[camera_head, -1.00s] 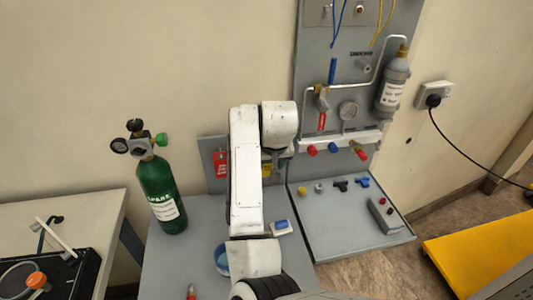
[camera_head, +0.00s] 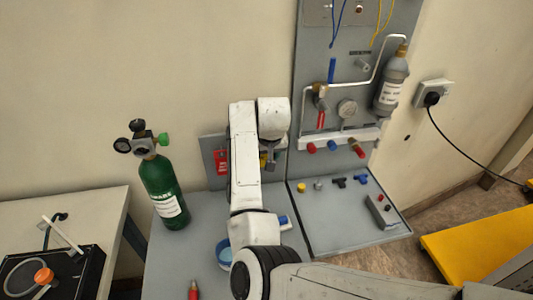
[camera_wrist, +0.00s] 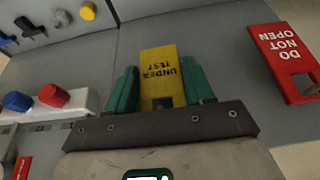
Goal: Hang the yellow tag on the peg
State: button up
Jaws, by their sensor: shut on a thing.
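The yellow tag (camera_wrist: 160,68), printed "UNDER TEST", is between the green fingers of my gripper (camera_wrist: 161,88) in the wrist view. The gripper is shut on it, and the tag's printing appears upside down there. In the head view my gripper (camera_head: 269,158) is in front of the small grey board at the back, largely hidden by my arm. Only a sliver of yellow shows beside it. A red "DO NOT OPEN" tag (camera_head: 222,162) is on that board, and it also shows at the right of the wrist view (camera_wrist: 287,62). I cannot make out a free peg.
A green cylinder (camera_head: 163,190) stands left of the board. The tall panel (camera_head: 315,85) with pipes, gauge and red and blue knobs rises close on the right. A blue bowl (camera_head: 224,253) and a tray (camera_head: 335,235) with small fittings lie nearer.

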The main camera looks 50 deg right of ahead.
jog(key=shift+f, duration=0.15)
jog(key=o, duration=1)
jog(key=shift+b, duration=0.5)
jog(key=b+v, duration=0.1)
jog(key=v, duration=1)
